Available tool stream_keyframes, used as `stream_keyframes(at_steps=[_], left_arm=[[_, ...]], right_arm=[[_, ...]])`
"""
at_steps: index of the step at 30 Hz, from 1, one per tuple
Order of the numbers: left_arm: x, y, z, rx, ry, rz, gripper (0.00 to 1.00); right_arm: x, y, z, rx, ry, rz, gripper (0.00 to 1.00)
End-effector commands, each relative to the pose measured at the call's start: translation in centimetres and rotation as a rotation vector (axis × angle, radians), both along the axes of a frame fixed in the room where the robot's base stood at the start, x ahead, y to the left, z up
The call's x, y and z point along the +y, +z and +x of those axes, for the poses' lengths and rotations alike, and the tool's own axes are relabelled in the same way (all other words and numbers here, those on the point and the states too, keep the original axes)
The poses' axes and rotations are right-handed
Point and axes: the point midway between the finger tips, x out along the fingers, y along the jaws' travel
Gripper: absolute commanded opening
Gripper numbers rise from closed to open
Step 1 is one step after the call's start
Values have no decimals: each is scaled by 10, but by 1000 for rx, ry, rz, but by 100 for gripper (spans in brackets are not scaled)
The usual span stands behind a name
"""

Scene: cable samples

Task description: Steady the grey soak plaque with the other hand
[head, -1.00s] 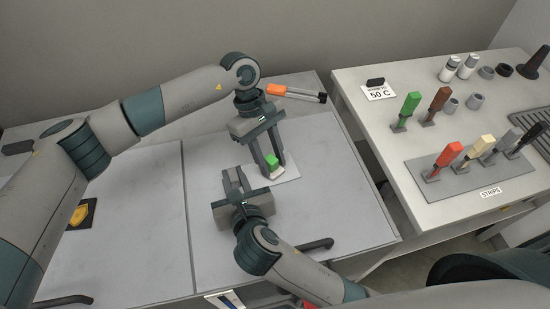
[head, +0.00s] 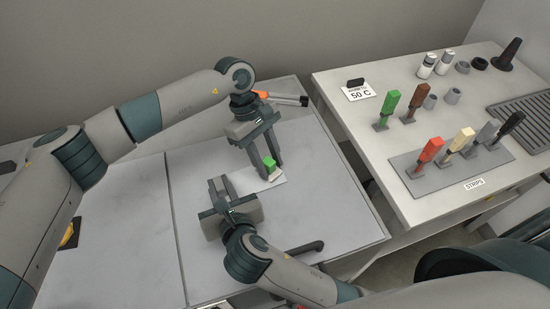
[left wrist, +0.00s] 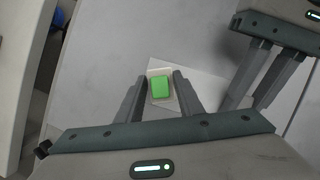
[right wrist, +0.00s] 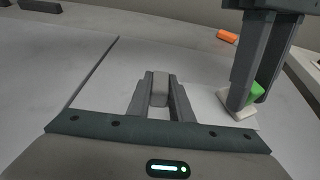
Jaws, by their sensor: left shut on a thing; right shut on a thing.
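My left gripper (head: 268,164) points down and is shut on a green block with a pale base (left wrist: 160,86). The block (head: 270,162) stands at or just above the right part of a flat, pale grey plate (head: 243,181) on the bench. My right gripper (head: 217,186) lies low at the plate's left end. In the right wrist view it (right wrist: 159,96) is shut on a small upright grey block (right wrist: 159,84), which seems to belong to the grey soak plaque. The join between block and plate is hidden by my fingers.
An orange and black tool (head: 282,98) lies behind my left gripper. The right table carries a grey rack of coloured strips (head: 407,167), a 50 C card (head: 358,93) and several small pots. A dark handle (head: 306,247) is at the bench's front edge.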

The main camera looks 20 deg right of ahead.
Motion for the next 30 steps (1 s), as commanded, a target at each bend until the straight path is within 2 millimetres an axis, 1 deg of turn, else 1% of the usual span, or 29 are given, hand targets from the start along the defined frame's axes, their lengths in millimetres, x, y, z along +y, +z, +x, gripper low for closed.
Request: stream_keyframes(at_steps=[1,13,15,17,20,30], left_arm=[[6,-1,0,0,1,2,13],[41,0,-4,0,0,1,13],[39,8,-3,-2,-2,0,13],[39,24,-2,-5,-2,-1,13],[39,30,-3,-1,-2,0,13],[39,61,-3,-3,-1,-1,13]], right_arm=[[0,0,0,0,0,0,0],[0,0,0,0,-1,-1,0],[0,0,0,0,-1,-1,0],[0,0,0,0,-1,-1,0],[0,0,0,0,-1,-1,0],[0,0,0,0,-1,-1,0]])
